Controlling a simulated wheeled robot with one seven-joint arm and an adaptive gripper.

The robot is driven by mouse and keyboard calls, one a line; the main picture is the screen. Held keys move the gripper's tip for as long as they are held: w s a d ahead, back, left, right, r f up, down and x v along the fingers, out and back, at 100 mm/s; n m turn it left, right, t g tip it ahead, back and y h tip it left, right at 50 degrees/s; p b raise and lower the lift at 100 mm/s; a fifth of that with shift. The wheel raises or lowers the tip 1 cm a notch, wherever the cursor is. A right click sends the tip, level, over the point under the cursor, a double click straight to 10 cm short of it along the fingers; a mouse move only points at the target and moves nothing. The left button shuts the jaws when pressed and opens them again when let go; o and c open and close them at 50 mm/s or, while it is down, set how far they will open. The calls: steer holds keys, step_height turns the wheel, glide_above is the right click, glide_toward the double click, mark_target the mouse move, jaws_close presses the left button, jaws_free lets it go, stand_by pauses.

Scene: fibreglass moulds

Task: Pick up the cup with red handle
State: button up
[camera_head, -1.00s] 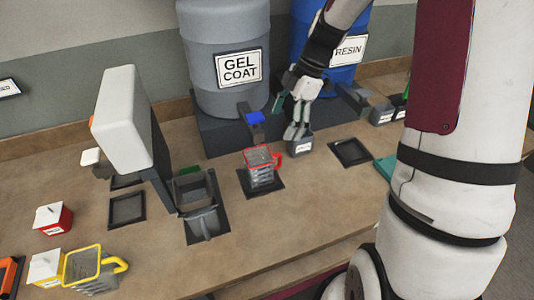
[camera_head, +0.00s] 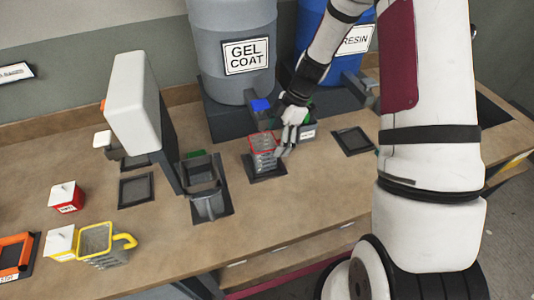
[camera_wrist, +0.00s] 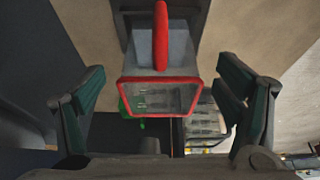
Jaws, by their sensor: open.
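The cup with red handle (camera_head: 263,153) stands upright on a dark square pad (camera_head: 270,172) in the head view. It is clear with a red rim, and its handle side is covered by my gripper there. In the wrist view the cup (camera_wrist: 160,97) lies ahead, with its red handle (camera_wrist: 161,35) pointing up in the picture between my fingers. My gripper (camera_head: 284,150) is at the handle side of the cup; in the wrist view my gripper (camera_wrist: 160,105) is open, with a finger on either side and gaps to the cup. I cannot tell the depth between fingertips and handle.
A grey gel coat drum (camera_head: 236,50) and a blue resin drum (camera_head: 310,40) stand behind. A grey container (camera_head: 205,195) is left of the cup. A yellow-handled cup (camera_head: 97,240) and a red box (camera_head: 66,197) sit further left. An empty dark pad (camera_head: 352,141) is to the right.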

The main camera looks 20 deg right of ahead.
steer(key=shift+x, duration=1.45)
steer(key=c, duration=1.5)
steer(key=shift+r, duration=0.1)
